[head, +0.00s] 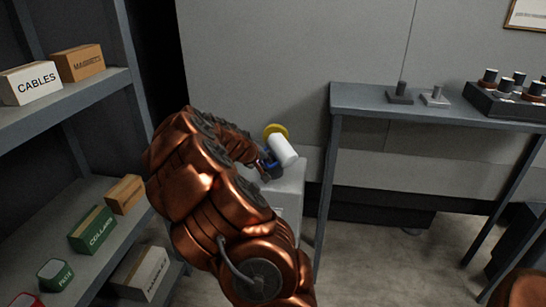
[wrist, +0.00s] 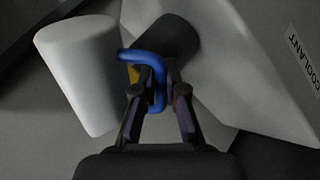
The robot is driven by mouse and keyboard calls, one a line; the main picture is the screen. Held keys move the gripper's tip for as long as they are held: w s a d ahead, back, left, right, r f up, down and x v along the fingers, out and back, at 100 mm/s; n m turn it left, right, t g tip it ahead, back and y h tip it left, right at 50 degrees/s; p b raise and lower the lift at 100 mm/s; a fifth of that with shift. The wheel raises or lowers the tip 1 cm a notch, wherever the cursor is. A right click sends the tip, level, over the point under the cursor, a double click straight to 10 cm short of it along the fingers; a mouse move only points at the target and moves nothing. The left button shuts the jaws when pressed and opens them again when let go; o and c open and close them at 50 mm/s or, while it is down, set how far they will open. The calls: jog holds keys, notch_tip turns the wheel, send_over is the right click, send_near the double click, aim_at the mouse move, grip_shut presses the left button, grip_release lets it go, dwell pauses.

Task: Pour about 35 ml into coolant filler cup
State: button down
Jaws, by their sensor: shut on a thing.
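A white cylindrical vessel (head: 285,151) is tilted, with a yellow disc (head: 274,130) at its upper end. The wrist view shows a white tapered body (wrist: 80,72) at the left. My gripper (wrist: 159,88) is shut on a blue handle (wrist: 157,60), which also shows in the head view (head: 267,166). A pale box (wrist: 245,75) marked COOLANT stands beside and below it, and in the head view (head: 290,192) partly behind my arm. A dark round piece (wrist: 172,38) shows by the box, behind the handle; I cannot tell whether it is the filler cup. No liquid is visible.
Shelves (head: 70,100) at the left hold labelled boxes. Bare floor (head: 400,245) shows under the table.

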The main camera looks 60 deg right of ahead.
jog(key=shift+s+a+f+p, duration=0.15)
jog(key=shift+s+p, duration=0.15)
jog(key=shift+p, duration=0.15)
dwell(0.3)
jog(key=shift+s+r+n+g+y+p, duration=0.1)
jog(key=shift+r+n+g+y+p, duration=0.2)
jog(key=shift+g+p, duration=0.25)
jog(key=shift+s+a, duration=0.15)
jog(key=shift+s+a, duration=0.15)
jog(key=shift+s, duration=0.3)
jog(key=shift+s+a+r+g+p, duration=0.15)
jog(key=shift+g+p, duration=0.1)
jog(key=shift+p, duration=0.3)
jog(key=shift+f, duration=0.2)
